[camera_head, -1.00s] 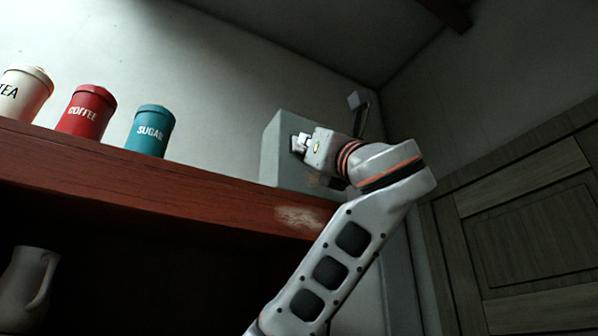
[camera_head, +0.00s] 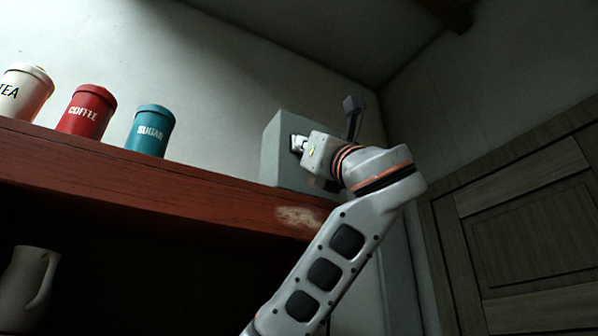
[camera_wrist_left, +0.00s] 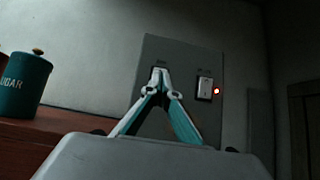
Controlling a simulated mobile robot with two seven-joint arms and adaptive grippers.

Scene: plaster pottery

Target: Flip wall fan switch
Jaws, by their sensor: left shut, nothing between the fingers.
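A grey switch box (camera_head: 278,155) is on the wall behind the right end of the red wooden shelf. In the left wrist view the box (camera_wrist_left: 185,52) carries a white switch (camera_wrist_left: 204,88) on its right side with a lit red light (camera_wrist_left: 216,91) beside it. Another dark switch (camera_wrist_left: 159,71) on its left side is mostly hidden behind my fingertips. My left gripper (camera_head: 296,143) is shut and empty in front of the box. In the wrist view its fingers (camera_wrist_left: 158,85) meet over the left switch; I cannot tell whether they touch it.
Tea (camera_head: 24,92), coffee (camera_head: 86,112) and sugar (camera_head: 149,131) canisters stand on the red shelf (camera_head: 150,188), left of the box. A pale jug (camera_head: 26,285) is below. A wooden door (camera_head: 530,225) is at the right. The shelf between sugar canister and box is clear.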

